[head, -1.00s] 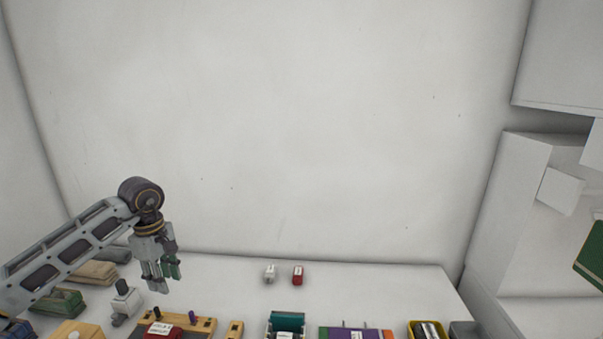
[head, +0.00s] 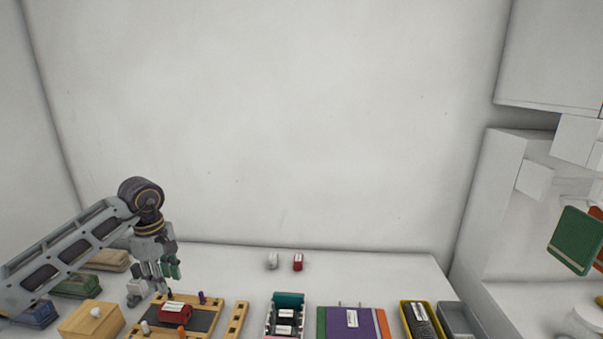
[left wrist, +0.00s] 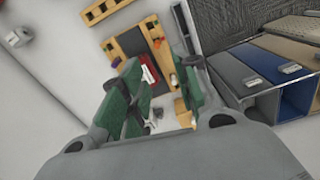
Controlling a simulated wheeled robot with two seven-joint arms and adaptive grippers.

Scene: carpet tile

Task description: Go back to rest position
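My left gripper (head: 159,280) hangs with its fingers pointing down above the left part of the white table (head: 215,265). In the left wrist view its green-padded fingers (left wrist: 162,80) stand apart, with no object held between them. Beyond the fingers lies a wooden-framed board (head: 208,317) with a red labelled block (head: 175,312) on it. A white-grey piece (head: 138,288) shows beside the gripper in the head view. Whether it touches the fingers is hard to tell there. My right gripper is in neither view.
A wooden box (head: 92,320) and several folder-like items (head: 75,287) stand at the left. A purple book (head: 350,324), a yellow tray (head: 405,318) and a grey tray (head: 460,320) line the front. The table's back middle is mostly clear. White shelving (head: 500,200) rises at the right.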

